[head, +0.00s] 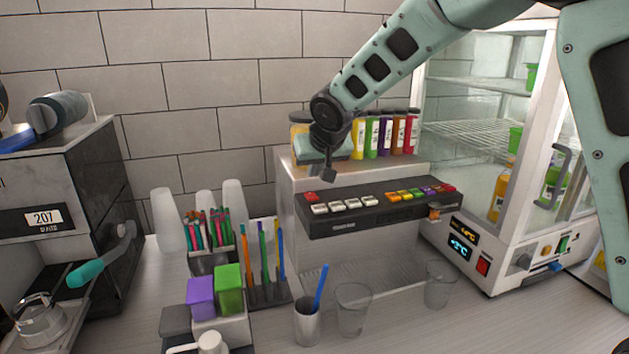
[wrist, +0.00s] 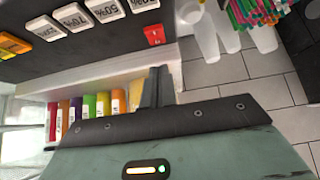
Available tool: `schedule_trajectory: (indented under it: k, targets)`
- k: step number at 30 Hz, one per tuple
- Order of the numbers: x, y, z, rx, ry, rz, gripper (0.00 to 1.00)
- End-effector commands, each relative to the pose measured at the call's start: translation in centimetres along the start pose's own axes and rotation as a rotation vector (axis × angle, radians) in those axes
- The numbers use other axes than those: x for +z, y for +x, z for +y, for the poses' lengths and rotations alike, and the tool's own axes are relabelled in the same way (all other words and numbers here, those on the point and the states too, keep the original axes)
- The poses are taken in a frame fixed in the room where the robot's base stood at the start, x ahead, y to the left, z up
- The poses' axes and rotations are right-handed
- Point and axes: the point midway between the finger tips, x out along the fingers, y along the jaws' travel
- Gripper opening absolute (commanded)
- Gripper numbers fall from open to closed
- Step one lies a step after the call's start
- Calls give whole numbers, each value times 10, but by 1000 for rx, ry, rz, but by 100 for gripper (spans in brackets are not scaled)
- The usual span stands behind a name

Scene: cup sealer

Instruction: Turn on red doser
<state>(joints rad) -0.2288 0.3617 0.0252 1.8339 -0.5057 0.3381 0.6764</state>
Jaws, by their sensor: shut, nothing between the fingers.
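The dark doser panel (head: 350,214) carries a row of white percent buttons (head: 337,206) and a row of coloured buttons at its right, ending in a red button (head: 448,188). A separate red button (head: 310,197) sits at the panel's left end and also shows in the wrist view (wrist: 154,35). A red bottle (head: 411,132) stands at the right end of the bottle row behind the panel. My gripper (head: 327,175) is shut and empty, over the panel's left part, near the left red button. Its fingers (wrist: 157,88) appear apart from that button in the wrist view.
Clear cups (head: 353,308) and a metal cup with a blue stick (head: 307,322) stand in front. A glass-doored cabinet (head: 500,200) is at right. Pen holders (head: 267,291) and a grey machine (head: 60,190) are at left.

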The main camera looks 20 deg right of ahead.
Motion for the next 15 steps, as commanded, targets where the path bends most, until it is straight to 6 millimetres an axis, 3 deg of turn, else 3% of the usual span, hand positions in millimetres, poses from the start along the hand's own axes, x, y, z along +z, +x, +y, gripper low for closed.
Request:
schedule_trajectory:
  k: [2,6,15]
  targets:
    - [-1,13,0,1,-1,-3,0]
    - [14,29,-1,0,-4,-3,0]
    - [28,44,0,0,0,0,0]
